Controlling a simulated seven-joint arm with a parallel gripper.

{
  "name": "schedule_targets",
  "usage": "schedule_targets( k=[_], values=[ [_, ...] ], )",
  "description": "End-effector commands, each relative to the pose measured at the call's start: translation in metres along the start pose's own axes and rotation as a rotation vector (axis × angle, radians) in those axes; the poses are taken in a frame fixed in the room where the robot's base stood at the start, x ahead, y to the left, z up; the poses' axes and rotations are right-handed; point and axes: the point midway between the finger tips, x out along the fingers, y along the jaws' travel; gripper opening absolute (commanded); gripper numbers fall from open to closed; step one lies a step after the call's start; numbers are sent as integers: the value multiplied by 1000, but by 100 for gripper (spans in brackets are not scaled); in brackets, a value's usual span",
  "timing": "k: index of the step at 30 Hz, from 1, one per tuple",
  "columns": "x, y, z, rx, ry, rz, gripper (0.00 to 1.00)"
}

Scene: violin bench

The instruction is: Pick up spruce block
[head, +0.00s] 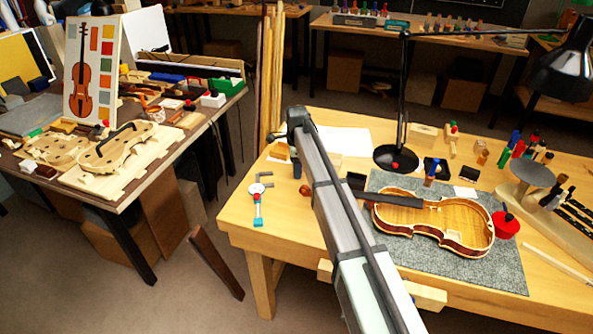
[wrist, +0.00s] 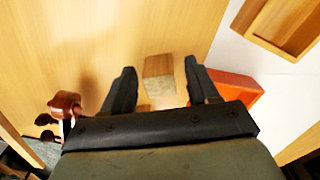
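A small wooden block (wrist: 158,78) with a pale brown top stands on the bench in the wrist view; I take it for the spruce block. My gripper (wrist: 160,66) is open, with one dark finger on each side of the block and a visible gap on both sides. A smaller bit of wood (wrist: 143,107) shows just below the block, partly hidden by the gripper body. In the head view my gripper is mostly hidden behind my arm, over the left part of the workbench, so its contact with the block cannot be seen there.
An orange-red box (wrist: 236,88) lies close to the right finger. A brown rounded piece (wrist: 65,104) is left of the gripper. A wooden tray (wrist: 262,38) lies on white paper. The violin body (head: 440,222) and lamp base (head: 396,158) stand to the right.

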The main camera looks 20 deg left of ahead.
Motion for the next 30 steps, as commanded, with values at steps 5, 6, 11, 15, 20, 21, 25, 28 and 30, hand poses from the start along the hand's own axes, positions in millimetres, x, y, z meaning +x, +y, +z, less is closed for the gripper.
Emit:
schedule_targets(
  k=[5,6,11,15,20,21,25,28,30],
  values=[
    [0,0,0,0,0,0,42],
    [0,0,0,0,0,0,38],
    [0,0,0,0,0,0,22],
    [0,0,0,0,0,0,9],
    [0,0,0,0,0,0,7],
    [0,0,0,0,0,0,7],
    [-5,0,0,0,0,0,7],
    [-16,-1,0,0,0,-2,7],
    [-28,-1,0,0,0,-2,7]
  ],
)
